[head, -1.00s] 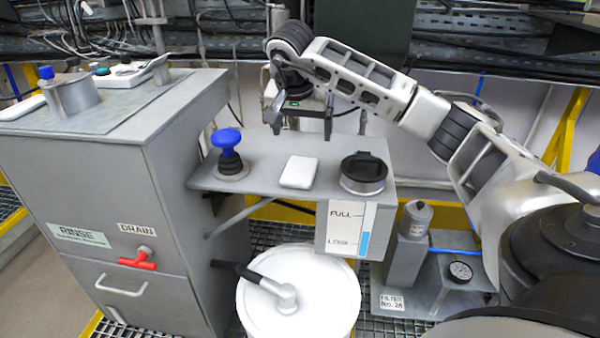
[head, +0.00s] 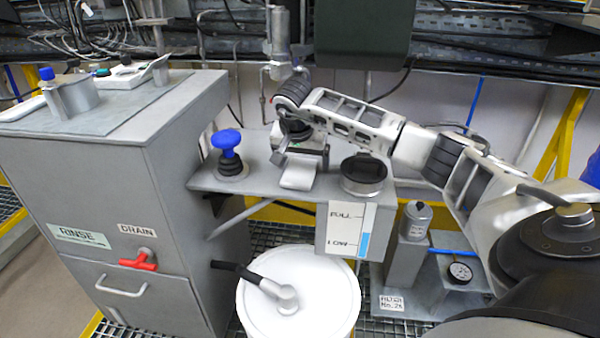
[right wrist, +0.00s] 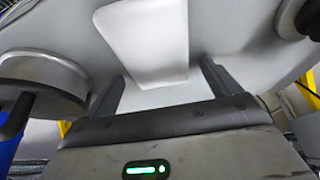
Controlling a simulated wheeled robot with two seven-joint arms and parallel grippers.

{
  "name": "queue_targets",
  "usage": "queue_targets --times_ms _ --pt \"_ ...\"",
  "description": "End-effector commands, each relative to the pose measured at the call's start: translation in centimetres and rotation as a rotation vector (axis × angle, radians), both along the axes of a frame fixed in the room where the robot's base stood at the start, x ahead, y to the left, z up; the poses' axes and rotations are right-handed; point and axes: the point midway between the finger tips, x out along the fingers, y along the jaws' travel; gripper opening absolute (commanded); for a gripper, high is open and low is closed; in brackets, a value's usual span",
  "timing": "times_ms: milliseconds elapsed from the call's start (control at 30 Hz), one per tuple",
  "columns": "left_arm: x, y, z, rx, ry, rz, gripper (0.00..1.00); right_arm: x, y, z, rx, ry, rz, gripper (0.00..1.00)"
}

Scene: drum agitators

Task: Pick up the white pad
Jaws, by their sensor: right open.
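The white pad (head: 298,174) lies flat on the grey shelf (head: 262,184), between the blue-knobbed plunger and the black-lidded cup. In the right wrist view the pad (right wrist: 147,40) is a pale block just beyond the fingers. My right gripper (head: 303,160) is open and empty over the pad, pointing down. In the right wrist view its two fingers (right wrist: 160,88) stand apart on either side of the pad's near edge. I cannot tell whether they touch the pad. The gripper hides the pad's far part in the head view. My left gripper is not in view.
The blue-knobbed plunger (head: 228,153) stands left of the pad. The black-lidded cup (head: 364,174) stands close on its right. The level gauge (head: 347,229) hangs from the shelf's front, with a white drum (head: 310,315) below. A grey cabinet (head: 100,200) stands left.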

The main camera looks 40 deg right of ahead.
Motion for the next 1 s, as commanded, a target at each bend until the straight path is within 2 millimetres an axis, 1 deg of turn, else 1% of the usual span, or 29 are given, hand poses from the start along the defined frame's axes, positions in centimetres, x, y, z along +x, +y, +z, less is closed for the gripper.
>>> queue_targets --times_ms 367,400,467,500,533,567,867,1000 --pt "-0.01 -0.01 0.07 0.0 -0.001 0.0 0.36 -0.02 0.02 -0.2 -0.001 0.001 0.0 0.89" --pt "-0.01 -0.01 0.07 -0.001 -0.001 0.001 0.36 -0.02 0.02 -0.22 -0.001 0.001 0.0 0.83" --pt "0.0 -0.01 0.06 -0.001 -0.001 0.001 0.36 -0.02 0.01 -0.21 -0.001 0.001 0.0 0.67" --pt "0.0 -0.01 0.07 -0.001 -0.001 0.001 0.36 -0.02 0.01 -0.21 -0.001 0.001 0.0 0.56" --pt "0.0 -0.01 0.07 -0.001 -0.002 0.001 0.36 -0.02 0.01 -0.21 -0.001 0.001 0.0 0.47" --pt "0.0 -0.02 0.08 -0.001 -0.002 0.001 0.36 -0.02 0.01 -0.21 -0.001 0.001 0.0 0.41" --pt "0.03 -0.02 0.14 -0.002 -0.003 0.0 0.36 -0.01 0.02 -0.15 -0.001 0.001 0.0 0.41" --pt "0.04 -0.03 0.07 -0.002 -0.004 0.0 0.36 0.05 0.0 0.52 0.0 -0.002 -0.001 0.41"
